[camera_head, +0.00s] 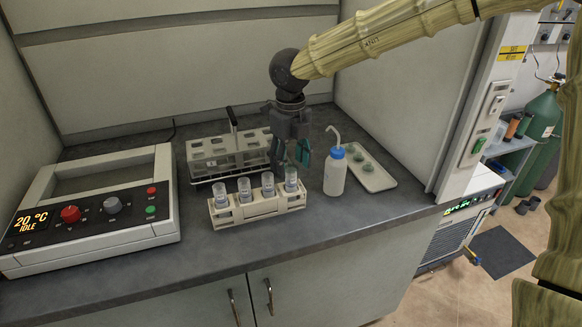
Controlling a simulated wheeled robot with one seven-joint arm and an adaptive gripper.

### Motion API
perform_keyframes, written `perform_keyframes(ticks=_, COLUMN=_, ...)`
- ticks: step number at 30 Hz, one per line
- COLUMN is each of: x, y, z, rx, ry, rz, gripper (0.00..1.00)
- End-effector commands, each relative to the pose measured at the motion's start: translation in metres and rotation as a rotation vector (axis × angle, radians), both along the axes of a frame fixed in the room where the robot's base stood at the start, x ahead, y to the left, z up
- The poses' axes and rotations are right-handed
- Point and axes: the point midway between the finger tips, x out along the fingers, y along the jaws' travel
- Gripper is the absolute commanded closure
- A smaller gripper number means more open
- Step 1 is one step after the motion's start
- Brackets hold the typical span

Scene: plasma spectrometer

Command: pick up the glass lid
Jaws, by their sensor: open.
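A white tray (378,184) lies on the dark bench at right. Two small round greenish pieces sit in it, a far one (358,157) and a near one (368,167). They look like glass lids, but they are too small to be sure. My gripper (291,165) points down, open with nothing seen between its fingers. It hangs left of the tray and the wash bottle, in front of the wire-handled rack. Its dark body and teal finger pads show. Its exact height over the bench is hard to tell.
A white wash bottle (335,175) with blue cap stands between my gripper and the tray. A beige rack (244,212) with several capped cups stands in front. A handled rack (207,156) stands behind. A heating unit (100,232) is at left. The bench's right front is clear.

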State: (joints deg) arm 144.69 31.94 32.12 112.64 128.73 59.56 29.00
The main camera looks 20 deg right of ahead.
Motion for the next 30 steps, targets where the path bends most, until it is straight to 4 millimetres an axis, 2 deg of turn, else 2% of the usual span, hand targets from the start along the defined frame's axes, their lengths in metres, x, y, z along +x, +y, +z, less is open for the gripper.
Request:
perform_keyframes(ticks=6, x=0.0, y=0.0, z=-0.001, rx=0.0, ry=0.0, rz=0.0, gripper=0.45)
perform_keyframes(ticks=12, x=0.0, y=0.0, z=-0.001, rx=0.0, ry=0.0, rz=0.0, gripper=0.77)
perform_keyframes(ticks=23, x=0.0, y=0.0, z=0.0, rx=0.0, ry=-0.001, rz=0.0, gripper=0.78)
perform_keyframes(ticks=26, x=0.001, y=0.0, z=0.005, rx=0.0, ry=-0.001, rz=0.0, gripper=0.78)
perform_keyframes(ticks=30, x=0.001, y=-0.001, z=0.02, rx=0.001, ry=-0.003, rz=0.0, gripper=0.78)
